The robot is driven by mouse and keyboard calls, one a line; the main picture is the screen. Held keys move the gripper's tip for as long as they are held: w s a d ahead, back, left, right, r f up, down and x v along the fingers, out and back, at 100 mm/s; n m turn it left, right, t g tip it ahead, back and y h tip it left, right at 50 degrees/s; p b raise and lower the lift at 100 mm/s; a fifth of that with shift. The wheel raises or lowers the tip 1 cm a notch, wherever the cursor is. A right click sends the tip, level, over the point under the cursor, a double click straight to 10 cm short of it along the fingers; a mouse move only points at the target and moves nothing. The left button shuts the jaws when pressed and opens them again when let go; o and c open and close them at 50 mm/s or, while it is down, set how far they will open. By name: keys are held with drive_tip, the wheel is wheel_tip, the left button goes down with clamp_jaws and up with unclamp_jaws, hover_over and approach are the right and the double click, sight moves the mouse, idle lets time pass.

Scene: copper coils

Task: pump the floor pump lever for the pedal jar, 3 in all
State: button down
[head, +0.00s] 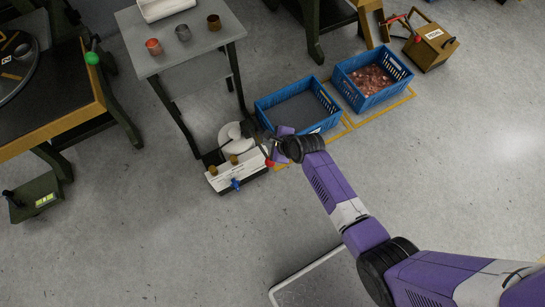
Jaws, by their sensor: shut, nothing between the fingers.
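A low white floor unit (238,172) stands below the small grey table. It has a pale round part behind it, brown knobs on top and a blue piece at its front. A short lever with a red end (270,163) shows at its right side and seems to be the pump lever. My gripper (272,149) is shut and empty, right at the lever's red end. I cannot tell whether it touches the lever. My wrist hides part of this area. I cannot tell for sure which part is the pedal jar.
The grey table (210,42) holds small cups. A green floor box (36,197) is at left. Open floor lies in front.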

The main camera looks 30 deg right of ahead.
idle(0.4)
drive_tip(key=f+b, duration=0.4)
drive_tip(key=f, duration=0.1)
drive_tip(key=s+f+b, duration=0.1)
drive_tip(key=f+b, duration=0.2)
drive_tip(key=shift+s+f+b, duration=0.1)
drive_tip(key=shift+f+b, duration=0.2)
drive_tip(key=shift+f, duration=0.05)
drive_tip(key=shift+f, duration=0.15)
idle(1.7)
drive_tip(key=shift+s+f, duration=0.1)
drive_tip(key=shift+f, duration=0.15)
